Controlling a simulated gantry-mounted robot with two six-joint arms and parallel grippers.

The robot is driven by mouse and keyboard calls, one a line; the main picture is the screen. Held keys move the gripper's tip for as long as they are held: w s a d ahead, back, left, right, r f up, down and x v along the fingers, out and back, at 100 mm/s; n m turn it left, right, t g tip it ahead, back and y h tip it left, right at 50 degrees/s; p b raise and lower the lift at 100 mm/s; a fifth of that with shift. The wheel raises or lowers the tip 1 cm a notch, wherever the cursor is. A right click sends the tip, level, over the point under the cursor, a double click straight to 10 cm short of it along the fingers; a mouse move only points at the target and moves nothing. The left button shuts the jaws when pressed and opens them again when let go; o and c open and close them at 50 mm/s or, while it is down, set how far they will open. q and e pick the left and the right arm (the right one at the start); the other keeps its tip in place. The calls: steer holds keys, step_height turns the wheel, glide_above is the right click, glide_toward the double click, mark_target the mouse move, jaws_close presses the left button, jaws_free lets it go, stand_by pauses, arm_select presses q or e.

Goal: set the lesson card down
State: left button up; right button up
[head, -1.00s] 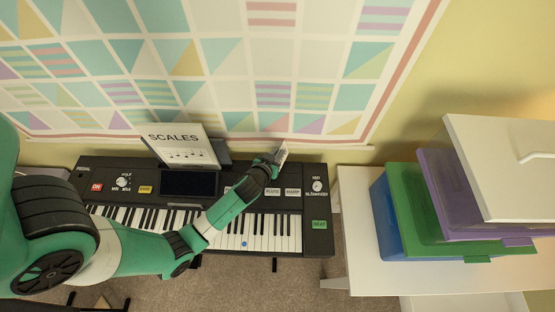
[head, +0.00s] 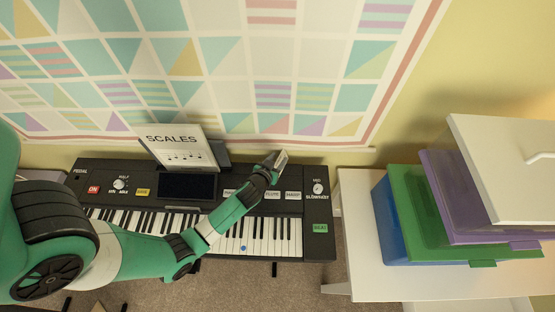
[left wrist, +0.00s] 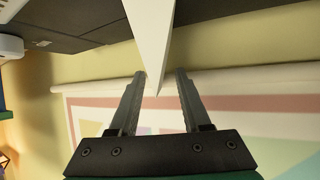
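My left gripper (head: 280,157) is above the back right part of the keyboard, near the wall. In the left wrist view its two fingers (left wrist: 163,75) stand apart, with a thin white panel (left wrist: 152,40) seen nearly edge-on between them. The panel's tip lies between the fingers close to the left one, with a narrow gap at the right. I cannot tell whether the fingers press on it. A white card reading SCALES (head: 180,147) leans upright at the back of the keyboard, left of the gripper and apart from it. My right gripper is not in view.
The black keyboard (head: 320,245) stands against the wall under a patterned hanging (head: 220,60). At the right, a white table (head: 355,215) bears blue, green (head: 415,215) and purple (head: 440,200) bins with a white box (head: 510,185) on top. The keyboard's right end is clear.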

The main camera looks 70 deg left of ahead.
arm_select(q)
steer(key=shift+r, duration=0.1)
steer(key=shift+s+d+r, duration=0.2)
steer(key=p+v, duration=0.2)
steer(key=v, duration=0.9)
steer(key=shift+s, duration=0.15)
